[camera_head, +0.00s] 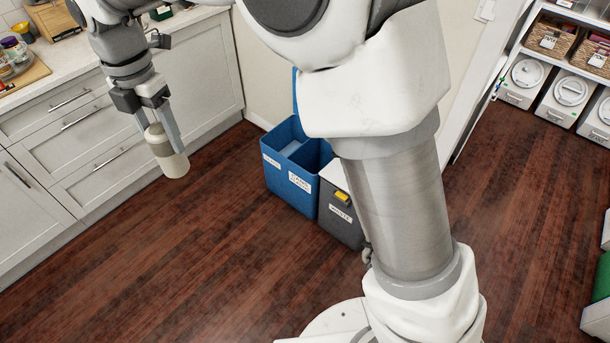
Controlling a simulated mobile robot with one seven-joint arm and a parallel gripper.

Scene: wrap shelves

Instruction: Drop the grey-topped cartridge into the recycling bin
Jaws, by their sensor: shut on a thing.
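My gripper (157,125) points down at the upper left, in front of the white drawers. It is shut on a pale cream cartridge (172,163), which hangs a little tilted in the air. The cartridge's top, between the fingers, looks greyish-tan and is partly hidden. The blue recycling bin (290,192) stands on the floor to the right of the gripper, against the wall. Its top is open, and a white label shows on its front. The gripper and cartridge are apart from the bin, to its left.
A dark grey waste bin (338,212) with a yellow piece stands right beside the blue bin, partly hidden behind my arm. White drawers (75,135) and a counter line the left. Shelves with white containers (571,92) stand at the right. The wooden floor (200,250) in front is clear.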

